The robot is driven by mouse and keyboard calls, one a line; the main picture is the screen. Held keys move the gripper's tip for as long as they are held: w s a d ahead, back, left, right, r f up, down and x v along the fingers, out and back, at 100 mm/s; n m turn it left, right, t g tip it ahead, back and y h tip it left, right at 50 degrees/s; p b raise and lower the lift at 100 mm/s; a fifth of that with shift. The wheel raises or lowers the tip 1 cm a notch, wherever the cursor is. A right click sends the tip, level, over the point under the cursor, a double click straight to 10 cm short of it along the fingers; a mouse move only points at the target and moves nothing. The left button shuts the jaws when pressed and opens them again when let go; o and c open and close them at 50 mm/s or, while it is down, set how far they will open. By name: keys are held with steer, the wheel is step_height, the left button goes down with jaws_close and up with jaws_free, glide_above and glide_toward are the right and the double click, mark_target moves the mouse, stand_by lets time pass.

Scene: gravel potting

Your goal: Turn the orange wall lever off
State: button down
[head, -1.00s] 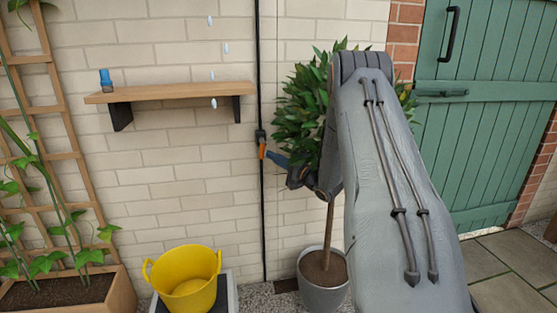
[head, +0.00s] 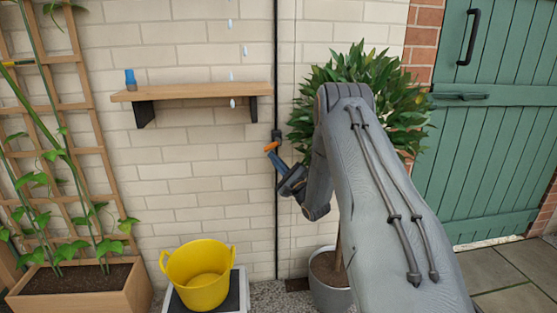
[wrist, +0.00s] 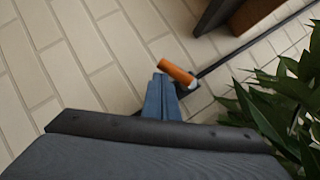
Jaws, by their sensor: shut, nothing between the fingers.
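The orange wall lever (head: 271,146) sits on a valve on the thin black pipe (head: 277,200) running up the brick wall. It points left from the pipe, close to level. My gripper (head: 271,154) is shut and empty, with its blue fingertips just under the lever. In the wrist view the lever (wrist: 177,73) lies across the tips of the shut fingers (wrist: 160,80); they look in contact, though a small gap cannot be ruled out. The valve body is partly hidden behind the lever. Water drops (head: 232,77) show in the air around the shelf's right part.
A wooden shelf (head: 190,93) with a small blue-capped item (head: 130,77) is left of the pipe. A yellow tub (head: 199,280) stands below on a pale-edged base. A leafy potted plant (head: 360,90) is close on the right, behind my arm. A trellis planter (head: 85,285) stands at far left.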

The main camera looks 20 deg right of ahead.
steer(key=shift+w+a+r+p, duration=0.2)
steer(key=shift+a+r+p, duration=0.15)
steer(key=shift+a, duration=0.2)
steer(key=shift+w+a+r+p, duration=0.2)
steer(key=shift+a+r, duration=0.2)
steer(key=shift+a, duration=0.15)
steer(key=shift+r, duration=0.1)
steer(key=s+a+f+b, duration=0.1)
steer(key=s+a+f, duration=0.1)
steer(key=s+f, duration=0.7)
steer(key=shift+a+f+b, duration=0.2)
steer(key=shift+f+b, duration=0.05)
steer(key=shift+b, duration=0.1)
stand_by(0.4)
